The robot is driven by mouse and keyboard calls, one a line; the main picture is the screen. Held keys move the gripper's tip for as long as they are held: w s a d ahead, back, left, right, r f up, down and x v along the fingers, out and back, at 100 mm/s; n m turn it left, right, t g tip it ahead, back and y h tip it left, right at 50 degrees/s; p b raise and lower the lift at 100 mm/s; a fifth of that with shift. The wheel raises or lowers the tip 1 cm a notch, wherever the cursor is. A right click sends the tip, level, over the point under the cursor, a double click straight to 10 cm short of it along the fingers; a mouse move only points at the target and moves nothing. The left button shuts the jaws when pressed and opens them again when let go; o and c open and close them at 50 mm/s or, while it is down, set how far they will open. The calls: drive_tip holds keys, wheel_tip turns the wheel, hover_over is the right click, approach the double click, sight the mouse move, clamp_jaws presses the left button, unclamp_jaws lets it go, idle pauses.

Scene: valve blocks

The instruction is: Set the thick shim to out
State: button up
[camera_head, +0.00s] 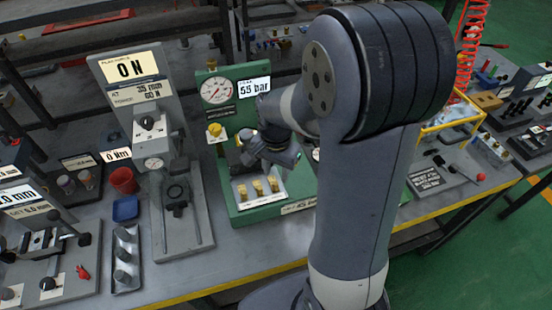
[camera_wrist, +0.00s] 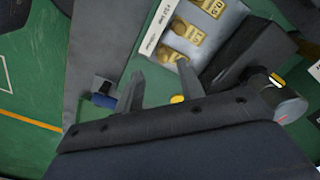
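Brass shims (camera_head: 257,187) stand in a row on a pale tray (camera_head: 236,188) at the front of the green test stand (camera_head: 227,130). In the wrist view, brass pieces (camera_wrist: 188,32) lie on the tray beyond my fingers. One at the top edge (camera_wrist: 212,6) carries a marking that looks like 0.5. I cannot tell which is the thick shim. My gripper (camera_wrist: 160,85) is open, its two fingers apart with nothing between them. In the head view my gripper (camera_head: 278,158) is above and behind the tray, partly hidden by my own arm.
The stand bears a pressure gauge (camera_head: 216,90), a 55 bar display (camera_head: 254,87) and a yellow knob (camera_head: 214,130). Bare bench (camera_head: 235,250) lies in front.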

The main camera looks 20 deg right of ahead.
sight(276, 185)
wheel_tip(276, 185, up, 5)
drive_tip(key=shift+r, duration=0.2)
drive_tip(key=shift+f, duration=0.1)
